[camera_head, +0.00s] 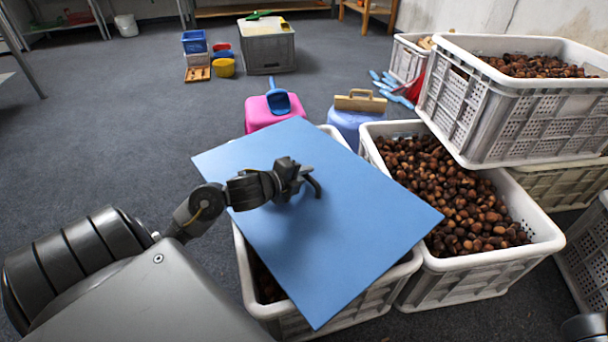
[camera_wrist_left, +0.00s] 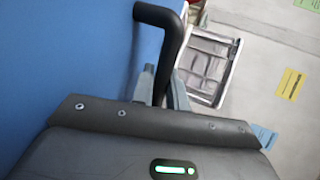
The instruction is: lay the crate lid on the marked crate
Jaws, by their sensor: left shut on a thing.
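The crate lid is a flat blue board (camera_head: 340,235) with a black bent handle (camera_head: 313,184). My left gripper (camera_head: 300,174) is shut on this handle; the wrist view shows the handle (camera_wrist_left: 160,55) between the two fingers (camera_wrist_left: 161,88), with the blue lid (camera_wrist_left: 70,60) beside it. The lid is over a white crate of chestnuts (camera_head: 262,310), turned askew to it. Its right corner overhangs the neighbouring crate and its front corner reaches past the front rim. I cannot tell whether it touches the rims. No mark shows on the crate.
An open chestnut crate (camera_head: 420,275) stands close on the right, with another full crate (camera_head: 465,110) stacked behind it. A pink bin (camera_head: 262,117) and a blue bin (camera_head: 350,122) stand behind the lid. The floor at left (camera_head: 90,120) is clear.

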